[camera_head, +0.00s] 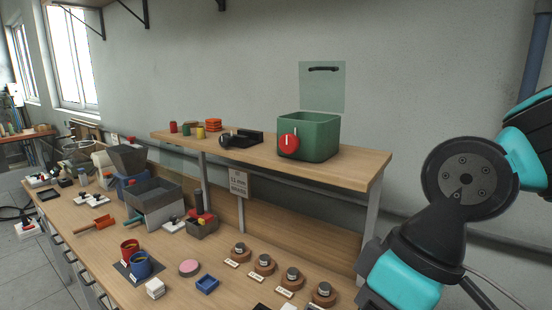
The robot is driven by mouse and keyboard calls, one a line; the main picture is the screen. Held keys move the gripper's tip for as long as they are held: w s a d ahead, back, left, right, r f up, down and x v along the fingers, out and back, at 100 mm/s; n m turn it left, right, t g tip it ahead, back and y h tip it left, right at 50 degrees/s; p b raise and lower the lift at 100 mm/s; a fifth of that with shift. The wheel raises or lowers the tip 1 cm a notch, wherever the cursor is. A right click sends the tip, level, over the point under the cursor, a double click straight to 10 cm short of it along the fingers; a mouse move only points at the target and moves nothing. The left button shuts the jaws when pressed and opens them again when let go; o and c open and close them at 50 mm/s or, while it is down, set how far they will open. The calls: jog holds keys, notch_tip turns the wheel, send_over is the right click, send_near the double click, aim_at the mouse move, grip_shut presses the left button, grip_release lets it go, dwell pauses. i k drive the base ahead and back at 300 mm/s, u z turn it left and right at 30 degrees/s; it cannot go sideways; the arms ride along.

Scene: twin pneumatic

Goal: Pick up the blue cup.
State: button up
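The blue cup (139,264) stands upright on a dark mat (120,268) near the front of the workbench, in the lower left of the head view. Something yellowish shows inside its rim. A red cup (129,249) stands just behind it on the same mat, close to it or touching; I cannot tell which. My arm fills the right side of the view, far from the cup. My gripper is outside the picture.
A white block (155,288), a blue tray (207,284) and a pink disc (189,267) lie near the cup. Several round wooden-based pieces stand to the right. A raised shelf (360,163) with a green box (322,137) spans the back. Grey bins (154,199) stand behind left.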

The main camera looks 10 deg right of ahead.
aim_at(140, 264)
jog(key=u, duration=0.05)
jog(key=k, duration=0.5)
jog(key=u, duration=1.6)
jog(key=i, duration=4.95)
jog(key=z, duration=3.7)
